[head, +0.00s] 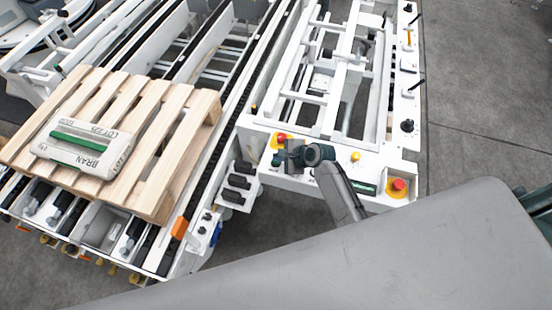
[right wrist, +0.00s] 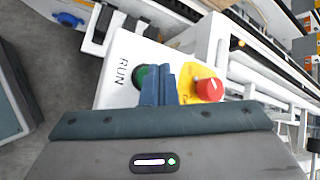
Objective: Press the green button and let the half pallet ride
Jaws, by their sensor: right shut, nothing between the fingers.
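The green button (right wrist: 138,76) sits on a white panel marked RUN in the right wrist view. My right gripper (right wrist: 160,72) is shut and empty, with its fingertips over the button's right side, hiding part of it. I cannot tell whether they touch it. In the head view my right gripper (head: 284,157) is over the panel's left end and mostly hides the green button. The half pallet (head: 181,106), made of light wooden slats, lies on the conveyor at left. A white bag marked BRAN (head: 97,160) with a green stripe lies on it. My left gripper is not in view.
A red button on a yellow base (right wrist: 210,89) is close right of my right gripper's fingers. Another red button (head: 398,185) is at the panel's right end. A white machine frame (head: 408,105) stands behind the panel, with open grey floor (head: 480,90) to its right.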

